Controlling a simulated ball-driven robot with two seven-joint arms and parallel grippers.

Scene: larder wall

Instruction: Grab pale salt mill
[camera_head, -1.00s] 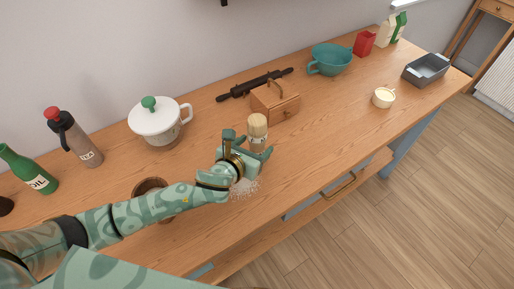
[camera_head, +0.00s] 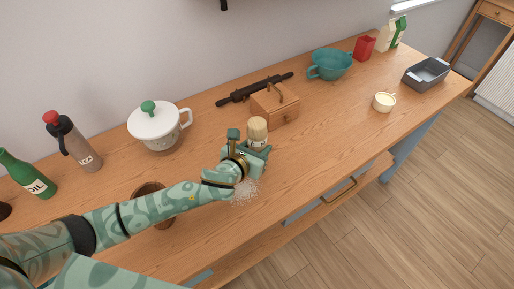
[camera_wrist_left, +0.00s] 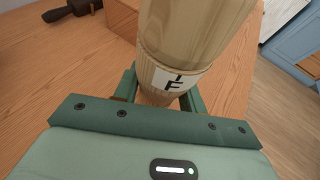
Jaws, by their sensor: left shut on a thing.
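The pale salt mill (camera_head: 257,131) is a light wooden cylinder standing upright on the wooden counter, in front of a small wooden box. In the left wrist view the mill (camera_wrist_left: 190,35) fills the upper middle, with a white label marked with a dark letter. My left gripper (camera_head: 257,153) is shut on the mill's lower part. In the left wrist view its green fingers (camera_wrist_left: 160,88) sit on both sides of the mill. The mill's foot is hidden by the gripper. My right gripper is not in view.
The wooden box (camera_head: 275,104) and a dark rolling pin (camera_head: 254,88) are close behind. A lidded white pot (camera_head: 158,127) stands to the left. The counter to the right is clear up to a small cup (camera_head: 384,102).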

